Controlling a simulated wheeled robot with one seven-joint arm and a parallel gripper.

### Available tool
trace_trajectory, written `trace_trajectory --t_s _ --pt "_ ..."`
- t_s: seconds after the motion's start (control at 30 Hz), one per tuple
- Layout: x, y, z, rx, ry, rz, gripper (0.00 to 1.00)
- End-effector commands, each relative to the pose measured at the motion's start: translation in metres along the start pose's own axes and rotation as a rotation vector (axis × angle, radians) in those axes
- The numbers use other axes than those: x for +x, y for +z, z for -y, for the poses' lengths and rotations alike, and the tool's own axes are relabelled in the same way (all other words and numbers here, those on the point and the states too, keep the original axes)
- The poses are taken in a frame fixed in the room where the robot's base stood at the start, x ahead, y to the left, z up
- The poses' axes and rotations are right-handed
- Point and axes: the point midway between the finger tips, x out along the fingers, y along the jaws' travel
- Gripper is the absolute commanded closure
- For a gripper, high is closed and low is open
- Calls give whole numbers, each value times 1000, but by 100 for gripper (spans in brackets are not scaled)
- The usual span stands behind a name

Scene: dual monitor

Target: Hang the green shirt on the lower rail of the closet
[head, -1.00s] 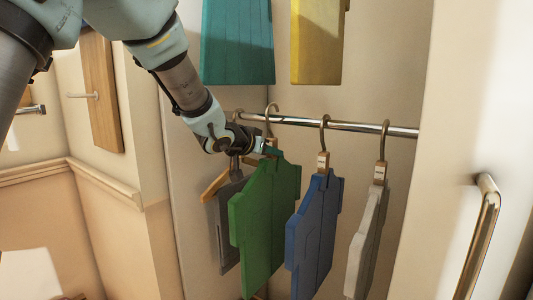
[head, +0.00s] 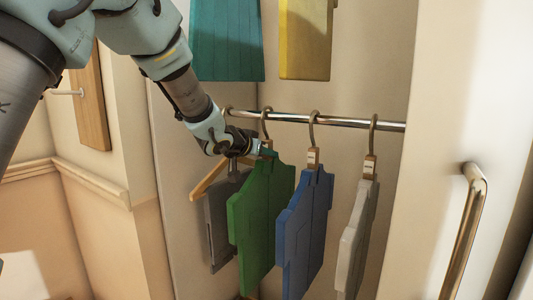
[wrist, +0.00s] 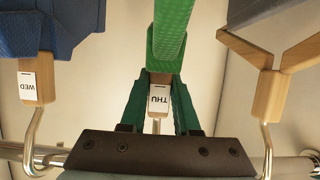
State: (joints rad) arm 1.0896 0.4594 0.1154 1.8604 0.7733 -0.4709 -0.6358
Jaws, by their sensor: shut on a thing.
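The green shirt (head: 262,225) hangs upright from a hanger at the lower rail (head: 350,123), between the grey shirt and the blue shirt. Its hook (head: 266,113) looks looped over the rail, its top about as high above the rail as the other hooks' tops. My gripper (head: 262,150) is shut on the hanger's block just above the shirt. In the wrist view, the green shirt (wrist: 172,20) runs up from the block with the THU tag (wrist: 158,100), between my two green fingers. The hook there is mostly hidden behind my gripper.
The blue shirt (head: 305,235) hangs close on the right, with a pale shirt (head: 358,240) beyond. A grey shirt (head: 218,230) hangs close on the left. Teal (head: 228,40) and yellow (head: 305,40) shirts hang above. A door handle (head: 468,230) stands at the right.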

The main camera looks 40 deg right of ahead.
Motion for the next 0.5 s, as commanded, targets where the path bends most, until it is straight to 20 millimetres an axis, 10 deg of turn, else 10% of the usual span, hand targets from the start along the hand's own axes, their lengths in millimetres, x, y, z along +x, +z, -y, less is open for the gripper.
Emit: trace_trajectory --t_s 0.13,0.17,0.5 --pt "0 -1 0 0 0 -2 100" --pt "0 -1 0 0 0 -2 67" --pt "0 0 0 0 0 0 35"
